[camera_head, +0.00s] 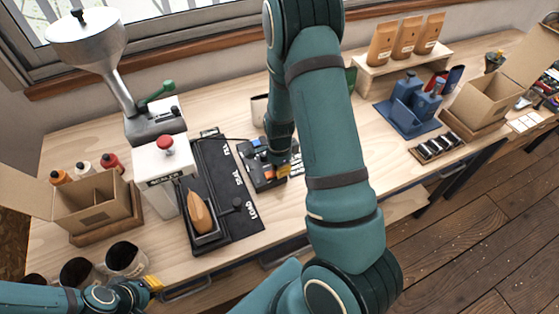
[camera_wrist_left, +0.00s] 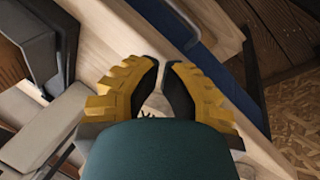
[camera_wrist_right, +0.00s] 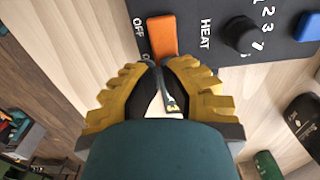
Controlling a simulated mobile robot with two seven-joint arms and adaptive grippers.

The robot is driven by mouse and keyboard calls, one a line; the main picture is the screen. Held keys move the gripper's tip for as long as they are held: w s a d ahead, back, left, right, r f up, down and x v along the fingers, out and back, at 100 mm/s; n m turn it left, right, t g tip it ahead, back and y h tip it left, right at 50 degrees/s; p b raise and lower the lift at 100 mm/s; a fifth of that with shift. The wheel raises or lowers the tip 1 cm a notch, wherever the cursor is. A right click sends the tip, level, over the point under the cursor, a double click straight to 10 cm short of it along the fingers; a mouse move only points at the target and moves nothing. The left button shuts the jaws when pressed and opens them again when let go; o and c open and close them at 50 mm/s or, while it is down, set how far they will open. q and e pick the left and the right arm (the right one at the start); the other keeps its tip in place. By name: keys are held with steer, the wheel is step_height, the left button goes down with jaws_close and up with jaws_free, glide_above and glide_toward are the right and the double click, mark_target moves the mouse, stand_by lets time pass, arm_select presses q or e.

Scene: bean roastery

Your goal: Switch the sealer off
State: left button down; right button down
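The sealer's dark control panel (camera_wrist_right: 215,45) shows close up in the right wrist view. It carries an orange rocker switch (camera_wrist_right: 163,37) with "OFF" and a partly hidden label beside it, and "HEAT" on its other side. I cannot tell which way the rocker is tipped. In the head view the dark control box (camera_head: 257,176) is partly behind my right arm. My right gripper (camera_wrist_right: 161,66) has its fingertips together at the near end of the switch; contact is unclear. My left gripper (camera_head: 153,284) is shut and empty at the bench's front left, as the left wrist view (camera_wrist_left: 163,66) shows.
A black knob (camera_wrist_right: 240,34) and a blue button (camera_wrist_right: 308,26) share the panel. Left of it are a black mat (camera_head: 240,218) and a white machine with a red knob (camera_head: 166,144). Dark cups (camera_head: 126,258) stand near my left gripper. Open bench lies right of my right arm.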

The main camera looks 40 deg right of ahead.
steer(key=shift+f, duration=0.35)
steer(key=shift+f+b, duration=0.35)
steer(key=shift+f, duration=0.05)
steer(key=shift+r, duration=0.25)
steer(key=shift+r+p, duration=0.7)
steer(key=shift+p, duration=0.1)
